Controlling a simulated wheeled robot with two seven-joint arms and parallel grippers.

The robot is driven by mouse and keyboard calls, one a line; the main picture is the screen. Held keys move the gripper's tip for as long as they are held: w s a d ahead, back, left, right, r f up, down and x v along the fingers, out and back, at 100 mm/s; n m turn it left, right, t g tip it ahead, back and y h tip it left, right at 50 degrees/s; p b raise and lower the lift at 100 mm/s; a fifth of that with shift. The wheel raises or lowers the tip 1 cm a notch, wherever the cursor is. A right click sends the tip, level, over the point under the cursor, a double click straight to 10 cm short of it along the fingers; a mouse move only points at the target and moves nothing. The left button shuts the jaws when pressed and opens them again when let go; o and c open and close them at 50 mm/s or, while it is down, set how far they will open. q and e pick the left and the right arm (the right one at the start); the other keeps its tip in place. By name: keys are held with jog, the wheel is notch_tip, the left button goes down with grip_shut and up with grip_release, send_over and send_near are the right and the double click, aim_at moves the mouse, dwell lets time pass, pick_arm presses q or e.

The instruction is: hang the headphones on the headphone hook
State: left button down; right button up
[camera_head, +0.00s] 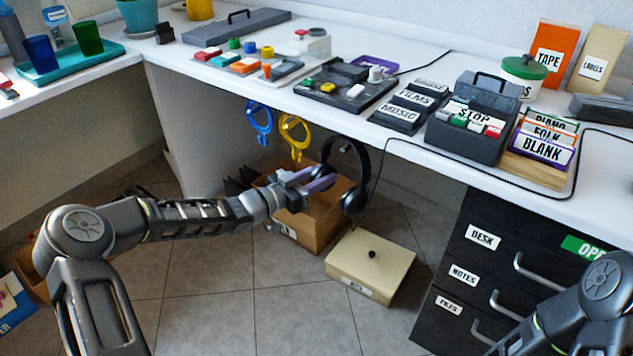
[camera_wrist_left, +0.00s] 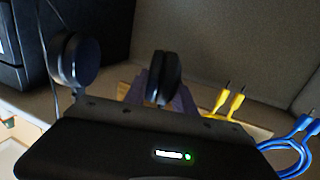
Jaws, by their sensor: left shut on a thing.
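The black headphones (camera_head: 361,167) are upright just under the desk's front edge, headband up and ear cups down. My left gripper (camera_head: 318,183) is shut on the ear cup at the left of the pair. In the left wrist view this cup (camera_wrist_left: 163,78) sits between the purple fingers, and the other cup (camera_wrist_left: 75,60) is free at the left. A small shiny tip, apparently the headphone hook (camera_head: 346,149), shows inside the headband's arch. I cannot tell whether the band touches or rests on it. My right gripper is out of view; only its arm shows at lower right.
Blue cable (camera_head: 260,122) and yellow cable (camera_head: 294,137) loops hang left of the headphones. A cardboard box (camera_head: 322,220) and a beige lidded box (camera_head: 371,262) stand on the floor below. Black drawers (camera_head: 475,265) stand at right. A thin black cord hangs from the desk beside the headphones.

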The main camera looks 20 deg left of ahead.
pick_arm(q)
jog(key=shift+w+d+f, duration=0.25)
jog(key=shift+w+f, duration=0.1)
jog(key=shift+w, duration=0.2)
jog(key=shift+b, duration=0.3)
jog(key=c, duration=0.9)
grip_release()
jog(key=shift+c, duration=0.2)
jog(key=shift+f, duration=0.1)
jog(key=p+v, duration=0.2)
jog(key=v, duration=0.5)
jog(key=shift+s+a+p, duration=0.25)
jog(key=shift+s+p, duration=0.05)
jog(key=shift+p, duration=0.05)
